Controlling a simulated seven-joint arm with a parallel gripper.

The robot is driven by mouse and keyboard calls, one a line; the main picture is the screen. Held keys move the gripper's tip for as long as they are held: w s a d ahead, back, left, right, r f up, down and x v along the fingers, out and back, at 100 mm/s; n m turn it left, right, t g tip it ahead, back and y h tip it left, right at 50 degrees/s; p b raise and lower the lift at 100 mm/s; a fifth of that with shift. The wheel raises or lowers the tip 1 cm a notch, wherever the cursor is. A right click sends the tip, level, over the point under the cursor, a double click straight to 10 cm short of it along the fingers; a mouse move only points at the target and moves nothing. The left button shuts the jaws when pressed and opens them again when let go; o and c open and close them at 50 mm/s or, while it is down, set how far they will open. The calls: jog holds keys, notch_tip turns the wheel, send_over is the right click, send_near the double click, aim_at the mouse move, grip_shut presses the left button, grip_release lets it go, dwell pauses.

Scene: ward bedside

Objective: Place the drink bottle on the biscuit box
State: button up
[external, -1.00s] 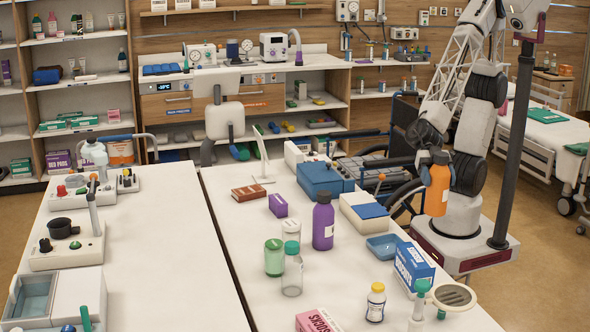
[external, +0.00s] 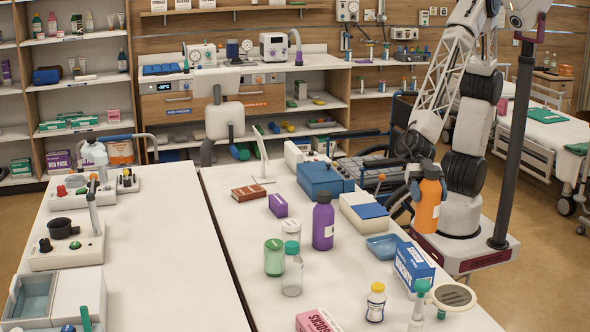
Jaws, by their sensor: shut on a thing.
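The drink bottle (external: 428,213) is orange with a dark cap and a pale label. My gripper (external: 429,188) is shut on it and holds it roughly upright in the air. The biscuit box (external: 414,266) is blue and white and lies on the table near its right edge. The bottle hangs above and slightly to the right of the box in the picture, clear of it. The far side of the bottle and part of the grip are hidden.
A blue tray (external: 384,247) lies left of the biscuit box. A round strainer-like item (external: 454,297), a green-topped bottle (external: 419,305) and a yellow-capped bottle (external: 375,303) stand in front. A purple bottle (external: 323,225) stands further left. The left table has wide clear room.

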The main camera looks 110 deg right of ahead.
jog(key=w+a, duration=0.4)
jog(key=w, duration=0.1)
jog(key=shift+a+f, duration=0.3)
jog(key=shift+a, duration=0.05)
jog(key=shift+f, duration=1.75)
jog(key=shift+f, duration=0.15)
jog(key=o, duration=1.1)
